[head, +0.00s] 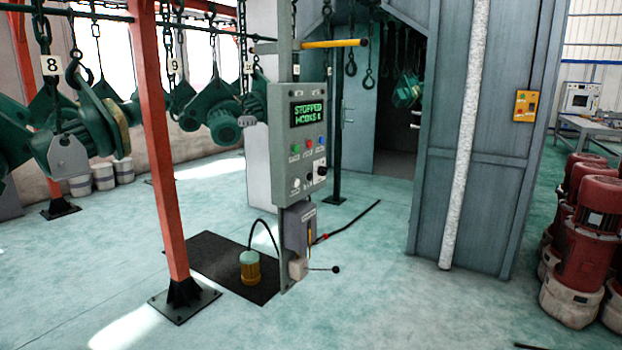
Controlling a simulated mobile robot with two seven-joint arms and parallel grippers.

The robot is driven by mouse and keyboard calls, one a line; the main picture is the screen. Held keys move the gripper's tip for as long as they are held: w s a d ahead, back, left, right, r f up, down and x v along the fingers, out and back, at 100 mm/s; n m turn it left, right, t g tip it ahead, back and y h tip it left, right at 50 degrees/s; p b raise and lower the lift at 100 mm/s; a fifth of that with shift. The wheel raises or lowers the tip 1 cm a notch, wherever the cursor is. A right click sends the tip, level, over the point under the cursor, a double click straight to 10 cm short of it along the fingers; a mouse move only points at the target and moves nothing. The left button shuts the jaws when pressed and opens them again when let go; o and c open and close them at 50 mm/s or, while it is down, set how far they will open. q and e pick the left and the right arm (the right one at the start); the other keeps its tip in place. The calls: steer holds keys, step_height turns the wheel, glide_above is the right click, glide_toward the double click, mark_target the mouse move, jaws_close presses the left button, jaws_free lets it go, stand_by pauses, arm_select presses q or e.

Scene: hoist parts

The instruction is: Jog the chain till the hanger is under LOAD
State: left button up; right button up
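A grey control panel (306,145) stands upright on a post in the middle, with green, red and blue buttons and knobs. Its green display (308,113) reads STOPPED, with a second line that is hard to read. An overhead chain (43,30) carries hooks and green hoist parts. A tag numbered 8 (52,65) hangs at the left, above a green hoist part (85,125). A tag numbered 9 (174,66) hangs further right, above other green parts (222,118). I cannot make out a LOAD mark. Neither of my grippers is in view.
A red post (160,150) stands left of the panel. A yellow-and-teal lamp-like object (250,268) sits on a dark mat (210,260). A grey booth (480,130) with an open doorway is at right. Red machines (585,235) stand at far right. Front floor is clear.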

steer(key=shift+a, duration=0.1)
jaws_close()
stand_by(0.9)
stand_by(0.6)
